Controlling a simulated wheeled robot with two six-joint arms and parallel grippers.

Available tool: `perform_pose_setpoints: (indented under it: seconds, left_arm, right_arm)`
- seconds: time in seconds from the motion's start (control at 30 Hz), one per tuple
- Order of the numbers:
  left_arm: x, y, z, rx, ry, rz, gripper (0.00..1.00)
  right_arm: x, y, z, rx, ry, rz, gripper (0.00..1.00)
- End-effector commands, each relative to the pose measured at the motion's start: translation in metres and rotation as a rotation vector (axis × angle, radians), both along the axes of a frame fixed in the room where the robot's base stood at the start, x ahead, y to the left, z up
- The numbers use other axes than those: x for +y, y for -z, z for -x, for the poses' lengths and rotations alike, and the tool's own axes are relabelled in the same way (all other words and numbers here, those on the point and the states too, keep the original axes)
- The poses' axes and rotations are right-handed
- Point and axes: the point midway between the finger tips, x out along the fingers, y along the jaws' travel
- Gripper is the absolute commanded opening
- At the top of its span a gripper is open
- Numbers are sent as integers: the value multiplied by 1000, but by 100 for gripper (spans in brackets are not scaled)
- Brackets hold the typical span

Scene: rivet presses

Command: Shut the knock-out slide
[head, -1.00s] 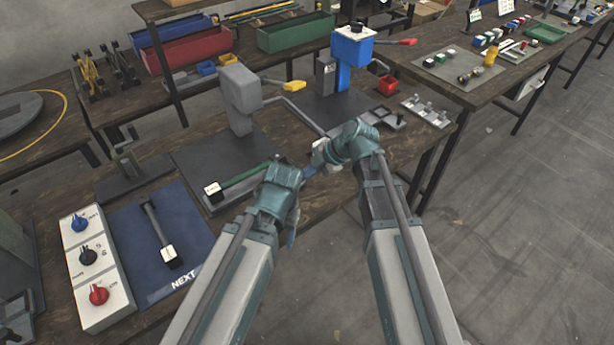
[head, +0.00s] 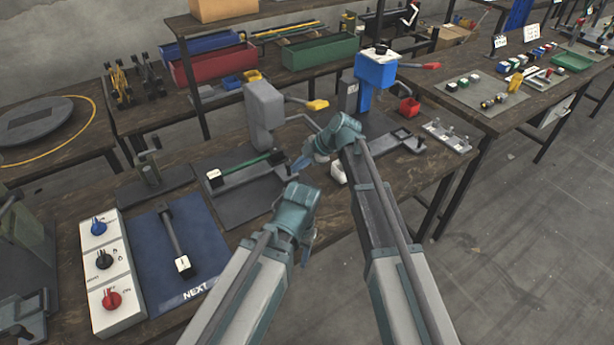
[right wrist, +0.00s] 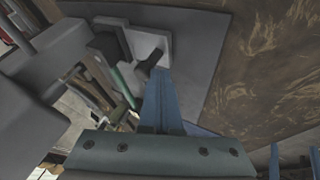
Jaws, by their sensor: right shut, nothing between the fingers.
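The grey press (head: 262,105) stands on a dark plate on the bench. In front of it lies a grey slide-like fixture with a green bar (head: 245,165) and a white-topped block (head: 214,175) at its left end. I cannot tell surely which part is the knock-out slide. My right gripper (head: 302,163) is shut and empty, near the fixture's right end. In the right wrist view its blue fingers (right wrist: 160,105) point at a dark knob (right wrist: 151,58) on a pale plate, beside the green bar (right wrist: 125,85); contact is unclear. My left gripper (head: 307,243) is low at the bench's front; its fingers are partly hidden.
A blue press (head: 376,82) stands to the right with a red bin (head: 409,106). A blue mat (head: 180,250) with a lever-like tool and a white panel of knobs (head: 105,275) lie at front left. Trays stand behind. The floor is clear at right.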

Motion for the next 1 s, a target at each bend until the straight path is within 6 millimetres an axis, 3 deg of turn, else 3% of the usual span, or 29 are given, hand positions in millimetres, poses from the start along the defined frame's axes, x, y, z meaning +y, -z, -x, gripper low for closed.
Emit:
perform_pose_setpoints:
  seconds: [0.1,0.4,0.77,1.0]
  left_arm:
    - [0,0,0,0,0,0,58]
    - [0,0,0,0,0,0,58]
    - [0,0,0,0,0,0,58]
    - [0,0,0,0,0,0,58]
  right_arm:
    - [8,0,-12,0,0,0,0]
    - [14,0,-20,-1,2,-3,0]
    - [16,-1,-21,-3,2,-6,0]
    - [18,-1,-9,-1,1,-6,0]
